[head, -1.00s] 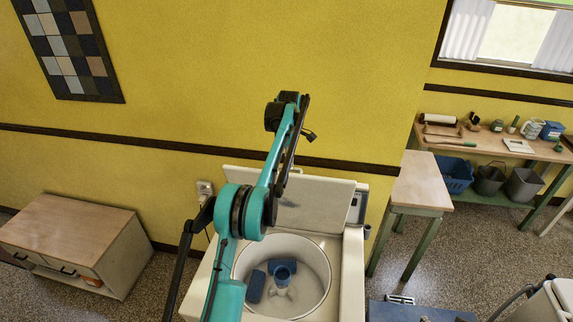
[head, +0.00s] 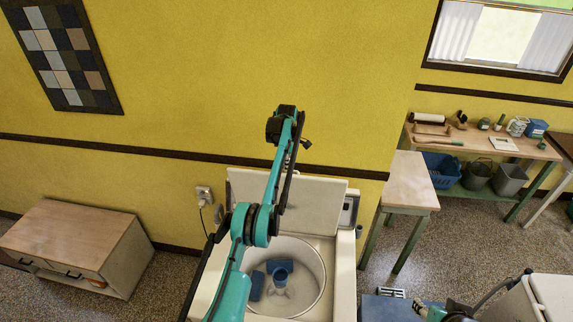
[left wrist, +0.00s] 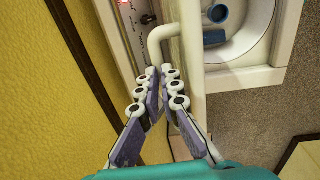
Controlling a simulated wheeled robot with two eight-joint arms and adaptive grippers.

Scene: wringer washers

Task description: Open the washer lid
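The cream washer shows in the head view with its round tub (head: 306,262) uncovered and a blue agitator inside. The washer lid (head: 325,197) stands raised behind the tub against the wall side. My left arm reaches across the washer, with its wrist end in front of the yellow wall above the lid. My left gripper (left wrist: 162,76) shows in the left wrist view with its fingertips nearly together, nothing visibly held. The tips are beside the pale lid edge (left wrist: 191,65) and below a bent white pipe (left wrist: 165,33); contact cannot be told. The right gripper is not recognisable.
A wooden-topped side table (head: 411,183) stands right of the washer, and a low cabinet (head: 75,235) stands left. A workbench (head: 477,143) with tools is at the back right. Part of my right arm shows at the bottom right.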

